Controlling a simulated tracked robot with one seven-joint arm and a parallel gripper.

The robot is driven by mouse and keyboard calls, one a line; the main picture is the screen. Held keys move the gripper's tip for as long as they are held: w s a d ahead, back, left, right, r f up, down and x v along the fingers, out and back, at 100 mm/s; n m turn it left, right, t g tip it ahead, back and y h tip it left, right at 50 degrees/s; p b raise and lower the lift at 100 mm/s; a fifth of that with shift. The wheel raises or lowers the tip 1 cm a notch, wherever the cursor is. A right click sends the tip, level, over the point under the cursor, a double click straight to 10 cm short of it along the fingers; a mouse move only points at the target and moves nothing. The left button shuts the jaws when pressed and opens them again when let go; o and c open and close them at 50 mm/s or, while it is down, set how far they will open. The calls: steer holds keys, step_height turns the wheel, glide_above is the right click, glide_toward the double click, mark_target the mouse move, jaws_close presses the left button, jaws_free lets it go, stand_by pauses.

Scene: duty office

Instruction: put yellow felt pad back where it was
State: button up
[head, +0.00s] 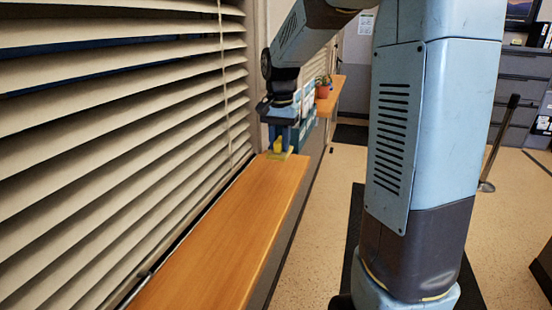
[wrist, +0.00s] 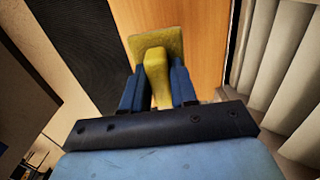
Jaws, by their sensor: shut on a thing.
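The yellow felt pad (wrist: 172,41) is a flat square with a raised yellow grip on top, seen in the wrist view. My gripper (wrist: 158,82) is shut on this grip, with one blue finger on each side. In the head view the yellow felt pad (head: 279,154) is at the far end of the wooden sill (head: 225,235), with my gripper (head: 279,136) above it, pointing down. The pad is on or just above the wood; I cannot tell whether it touches.
Slatted blinds (head: 120,110) run along the left of the sill. A potted plant (head: 323,88) stands on a farther ledge. The sill's near stretch is bare. Speckled floor (head: 325,215) lies to the right, with a leaning black post (head: 499,140) beyond.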

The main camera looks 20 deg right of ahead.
mark_target(277, 149)
steer(key=w+f, duration=0.1)
steer(key=f, duration=0.1)
steer(key=w+f, duration=0.2)
steer(key=shift+w+d, duration=0.15)
steer(key=shift+f, duration=1.45)
steer(key=o, duration=0.9)
steer(key=shift+o, duration=0.2)
